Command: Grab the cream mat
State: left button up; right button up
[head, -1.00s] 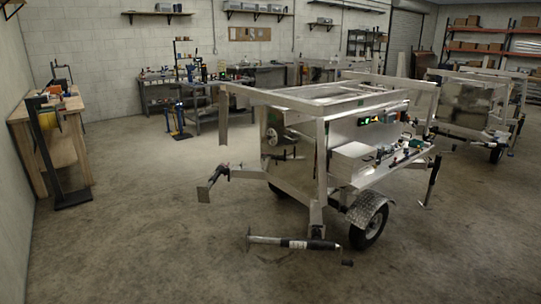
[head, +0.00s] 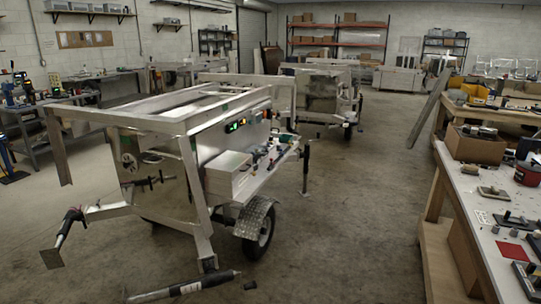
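I cannot pick out a cream mat with certainty in the head view. A small beige flat piece (head: 493,193) with something darker on it lies on the white-topped workbench (head: 463,203) at the right; it is too small to tell what it is. Neither of my grippers is in view.
An aluminium trailer (head: 184,127) stands at left centre, its jack handle (head: 185,287) low in front. The workbench carries a red sheet (head: 509,250), a red-and-black can (head: 528,169) and a cardboard box (head: 474,146). Concrete floor (head: 345,220) between trailer and bench is clear.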

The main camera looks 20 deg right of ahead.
aim_at(493, 192)
jog(key=i+l+z, duration=0.2)
jog(key=i+z, duration=0.6)
jog(key=i+j+z, duration=0.1)
jog(key=i+z, duration=0.25)
jog(key=i, duration=0.2)
